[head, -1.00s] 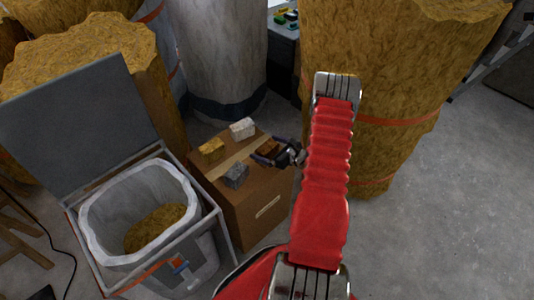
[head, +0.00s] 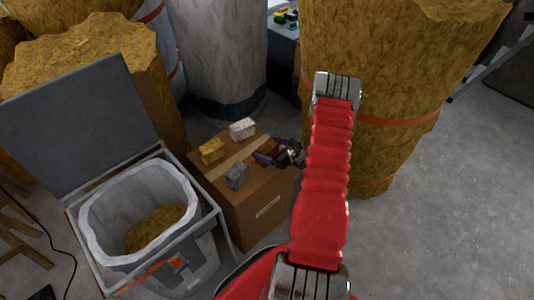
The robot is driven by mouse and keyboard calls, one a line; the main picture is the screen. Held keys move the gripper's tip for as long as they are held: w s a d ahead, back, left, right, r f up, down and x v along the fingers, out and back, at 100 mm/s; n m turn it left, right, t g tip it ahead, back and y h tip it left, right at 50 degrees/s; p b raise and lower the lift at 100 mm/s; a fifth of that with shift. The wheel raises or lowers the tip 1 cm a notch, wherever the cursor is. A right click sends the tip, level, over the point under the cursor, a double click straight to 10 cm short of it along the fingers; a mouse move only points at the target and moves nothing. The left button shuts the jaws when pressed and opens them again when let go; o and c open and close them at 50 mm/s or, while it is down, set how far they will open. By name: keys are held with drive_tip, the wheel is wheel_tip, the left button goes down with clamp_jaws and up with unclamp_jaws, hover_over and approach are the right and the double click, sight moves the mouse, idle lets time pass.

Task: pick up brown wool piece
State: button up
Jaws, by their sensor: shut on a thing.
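The brown wool piece (head: 267,146) is at the right side of the top of a cardboard box (head: 222,192). My gripper (head: 266,152) reaches in from the right and is shut on the brown piece, hiding part of it. I cannot tell whether the piece still touches the box top. My red-sleeved arm stands just right of the box.
A yellow wool piece (head: 212,151), a white piece (head: 243,128) and a grey piece (head: 236,176) lie on the box. An open lidded bin (head: 92,222) with yellow wool inside stands at left. Large wool rolls (head: 385,100) stand behind; grey floor is clear at right.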

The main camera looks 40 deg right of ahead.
drive_tip(key=shift+r, duration=0.1)
drive_tip(key=shift+r, duration=4.9)
